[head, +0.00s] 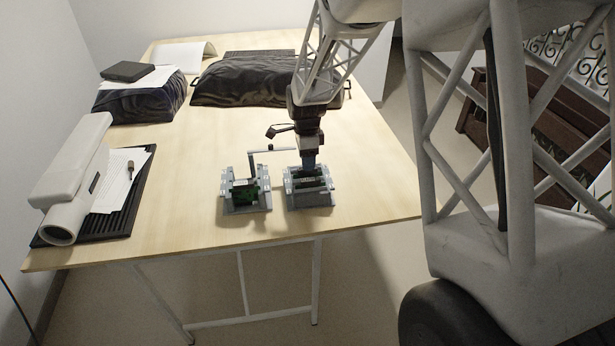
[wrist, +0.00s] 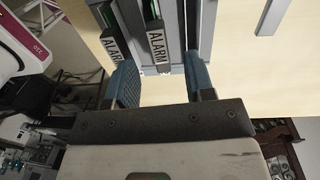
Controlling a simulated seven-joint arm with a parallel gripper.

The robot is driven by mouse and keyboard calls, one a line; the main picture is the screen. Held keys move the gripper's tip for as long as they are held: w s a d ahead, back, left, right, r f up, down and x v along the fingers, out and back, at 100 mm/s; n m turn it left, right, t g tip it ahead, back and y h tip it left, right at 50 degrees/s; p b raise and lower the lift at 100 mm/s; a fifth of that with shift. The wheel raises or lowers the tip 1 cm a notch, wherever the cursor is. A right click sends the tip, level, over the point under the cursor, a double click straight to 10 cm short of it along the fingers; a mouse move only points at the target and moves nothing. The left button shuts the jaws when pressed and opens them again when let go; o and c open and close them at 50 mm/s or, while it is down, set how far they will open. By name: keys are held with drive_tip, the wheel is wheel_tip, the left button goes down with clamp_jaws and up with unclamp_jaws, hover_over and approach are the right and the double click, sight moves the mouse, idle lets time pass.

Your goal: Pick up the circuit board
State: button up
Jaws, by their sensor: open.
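Two grey holders stand side by side near the table's front edge in the head view. The left holder (head: 247,208) has a green circuit board (head: 244,193) in it. My gripper (head: 309,167) is above the right holder (head: 310,201), pointing down; a little green shows in that holder, mostly hidden. In the wrist view my gripper (wrist: 161,78) is open, its blue fingertips apart. A bar labelled ALARM (wrist: 159,47) with a green edge lies ahead between the fingers. A second ALARM bar (wrist: 110,45) is beside the left finger. I see nothing held.
The wooden table (head: 180,190) is bare around the holders. A grey-white device (head: 72,185) and papers on a black mat (head: 128,222) are at the left. Black bags (head: 238,83) lie at the back.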

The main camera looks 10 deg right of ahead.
sight(302, 173)
drive_tip(key=shift+s+f, duration=0.15)
drive_tip(key=shift+f, duration=2.05)
clamp_jaws()
